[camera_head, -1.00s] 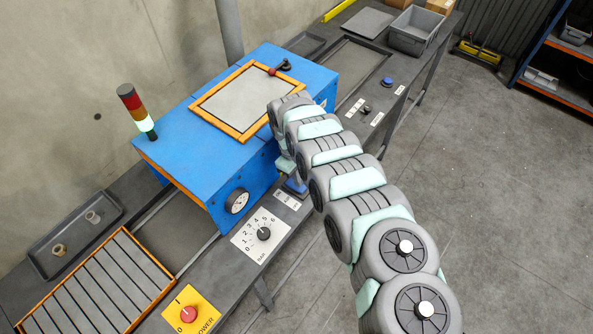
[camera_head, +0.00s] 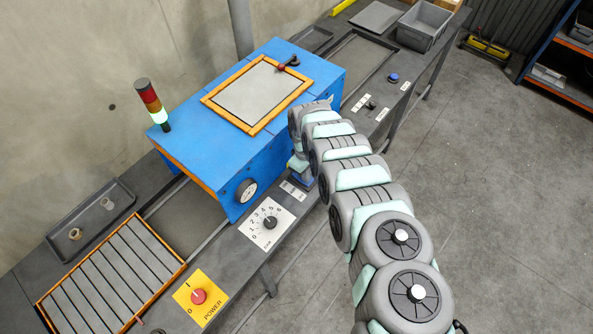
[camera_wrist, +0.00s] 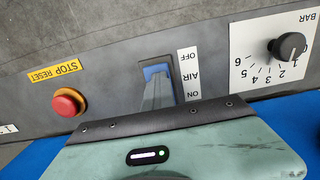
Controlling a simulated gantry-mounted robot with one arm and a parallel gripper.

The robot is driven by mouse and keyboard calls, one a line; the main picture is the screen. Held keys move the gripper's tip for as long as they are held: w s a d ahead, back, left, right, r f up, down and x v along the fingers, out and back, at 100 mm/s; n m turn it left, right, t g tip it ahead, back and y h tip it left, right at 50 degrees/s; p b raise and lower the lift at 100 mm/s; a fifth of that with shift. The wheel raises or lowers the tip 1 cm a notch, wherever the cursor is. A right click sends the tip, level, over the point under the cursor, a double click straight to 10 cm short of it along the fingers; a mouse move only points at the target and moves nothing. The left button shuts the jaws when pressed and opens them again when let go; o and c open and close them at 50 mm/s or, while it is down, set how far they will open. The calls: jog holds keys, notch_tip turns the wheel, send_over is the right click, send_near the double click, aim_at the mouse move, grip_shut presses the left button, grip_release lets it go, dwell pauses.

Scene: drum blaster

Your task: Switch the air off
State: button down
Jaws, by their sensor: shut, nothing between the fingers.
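The air switch shows in the wrist view as a blue rocker (camera_wrist: 156,71) in a dark frame, beside a white label (camera_wrist: 189,75) reading OFF at the top and ON at the bottom. My gripper (camera_wrist: 156,88) is shut and empty, its grey fingers over the switch and hiding part of it. I cannot tell whether they touch it or which side is pressed in. In the head view, my gripper (camera_head: 298,166) points down at the panel by the blue machine's front corner, mostly behind my arm.
A pressure dial (camera_wrist: 290,46) sits to the right of the switch and a red stop button (camera_wrist: 68,102) to its left in the wrist view. The blue machine (camera_head: 210,135) stands close beside my gripper. A red power knob (camera_head: 198,296) is at the panel's near end.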

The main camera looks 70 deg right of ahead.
jog(key=shift+w+a+f+b, duration=0.15)
jog(key=shift+f+b, duration=0.25)
jog(key=shift+b, duration=0.25)
jog(key=shift+w+f+b, duration=0.15)
jog(key=shift+b, duration=0.15)
jog(key=shift+w+b, duration=0.4)
jog(key=shift+b, duration=0.1)
jog(key=shift+w, duration=0.2)
notch_tip(320, 180, up, 15)
jog(key=p, duration=0.3)
jog(key=shift+s+d, duration=0.2)
jog(key=shift+d, duration=0.2)
